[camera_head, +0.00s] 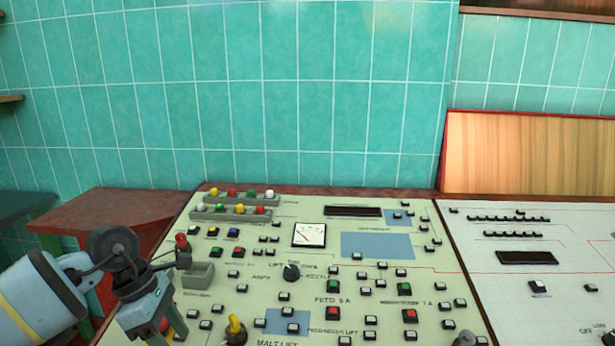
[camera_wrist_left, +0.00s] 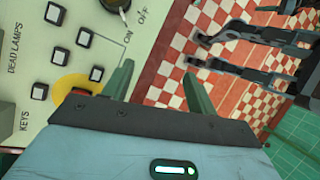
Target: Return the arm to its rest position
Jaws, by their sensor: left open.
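My left arm (camera_head: 45,300) comes in from the lower left in the head view, over the left front corner of the pale green control panel (camera_head: 350,285).
The panel carries many small buttons, a dial meter (camera_head: 309,235), a black knob (camera_head: 291,272) and a yellow-topped lever (camera_head: 235,328). Coloured lamps (camera_head: 232,193) stand along its back. A white panel (camera_head: 540,260) adjoins at right. The wrist view shows red-and-white checkered floor (camera_wrist_left: 170,88) beyond the edge.

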